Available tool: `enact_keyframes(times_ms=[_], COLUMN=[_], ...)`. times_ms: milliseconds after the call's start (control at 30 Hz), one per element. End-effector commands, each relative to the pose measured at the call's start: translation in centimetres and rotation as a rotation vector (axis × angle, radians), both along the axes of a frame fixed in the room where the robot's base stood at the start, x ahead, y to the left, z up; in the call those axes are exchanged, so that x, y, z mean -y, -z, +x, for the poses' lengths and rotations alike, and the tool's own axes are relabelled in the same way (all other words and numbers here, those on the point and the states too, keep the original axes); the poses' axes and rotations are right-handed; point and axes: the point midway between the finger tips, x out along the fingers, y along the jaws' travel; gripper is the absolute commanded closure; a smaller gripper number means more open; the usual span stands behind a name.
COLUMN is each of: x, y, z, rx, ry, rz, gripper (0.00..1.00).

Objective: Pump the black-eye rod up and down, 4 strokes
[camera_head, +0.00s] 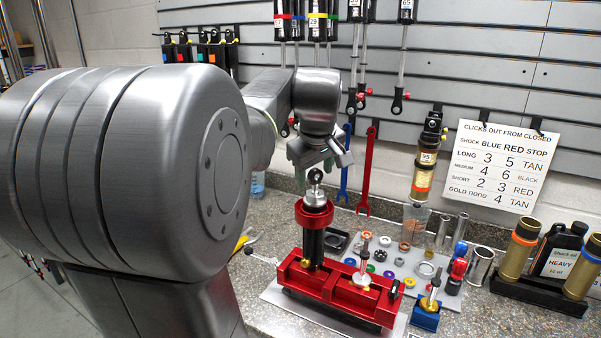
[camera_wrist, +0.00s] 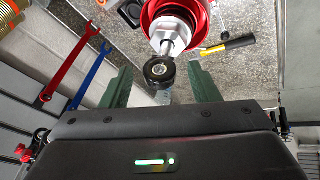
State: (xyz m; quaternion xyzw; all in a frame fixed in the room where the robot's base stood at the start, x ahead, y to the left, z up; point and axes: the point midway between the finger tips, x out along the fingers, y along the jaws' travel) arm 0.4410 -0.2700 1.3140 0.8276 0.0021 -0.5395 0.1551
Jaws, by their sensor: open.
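The black-eye rod stands upright out of the shock held in the red vise (camera_head: 345,288). The shock has a black body (camera_head: 313,245) and a red collar (camera_head: 314,213). The rod's eye (camera_head: 315,176) shows just above the collar. In the wrist view the black eye (camera_wrist: 159,70) sits at the end of a short silver rod, with the red collar (camera_wrist: 197,14) behind it. My gripper (camera_wrist: 160,80) is open, its two green fingers on either side of the eye with a gap each side. In the head view my gripper (camera_head: 312,160) is just above the eye, partly hidden by my wrist.
A grey mat (camera_head: 400,262) with small rings and parts lies right of the vise. Gold shock bodies (camera_head: 519,248) stand in a black rack at right. Red (camera_head: 367,172) and blue (camera_head: 345,165) wrenches hang behind. A yellow-handled tool (camera_wrist: 228,45) lies on the bench.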

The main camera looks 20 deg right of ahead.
Motion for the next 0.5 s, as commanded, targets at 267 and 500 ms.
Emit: enact_keyframes(times_ms=[267,500], x=[0.21,0.21], y=[1.27,1.27], z=[0.58,0.58], rx=[0.000,0.000], ry=[0.000,0.000], rz=[0.000,0.000], gripper=[0.45,0.53])
